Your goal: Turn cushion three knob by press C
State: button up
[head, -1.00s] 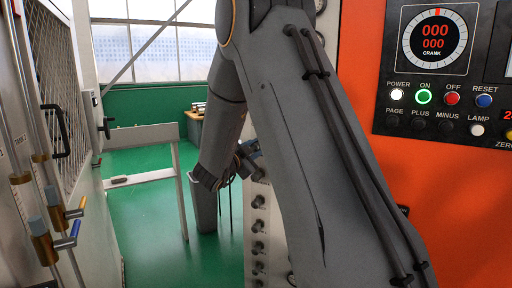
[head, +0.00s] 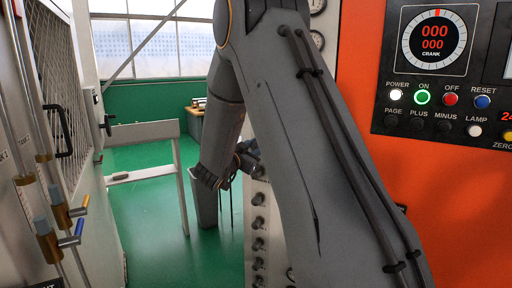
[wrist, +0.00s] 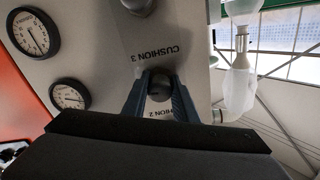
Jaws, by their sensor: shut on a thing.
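In the wrist view my gripper (wrist: 158,85) has its two fingers on either side of a round dark knob (wrist: 160,95) on a grey panel (wrist: 190,45). It is shut on this knob. The printed labels appear upside down: CUSHION 3 (wrist: 158,52) on one side of the knob, and CUSHION 2 (wrist: 160,115) partly between the fingers. I cannot tell for sure which label belongs to the held knob. Another knob (wrist: 140,5) is cut by the top edge. In the head view my gripper (head: 250,158) is small and partly hidden at the panel's upper left.
Two gauges (wrist: 33,33) (wrist: 69,96) sit left of the knob in the wrist view. In the head view more knobs (head: 258,222) run down the panel. An orange cabinet (head: 445,200) stands right; green floor (head: 155,225) is open at left.

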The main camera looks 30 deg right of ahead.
jog(key=shift+f, duration=0.1)
jog(key=o, duration=1)
jog(key=shift+o, duration=0.2)
jog(key=b+v, duration=0.2)
jog(key=v, duration=0.6)
dwell(1.4)
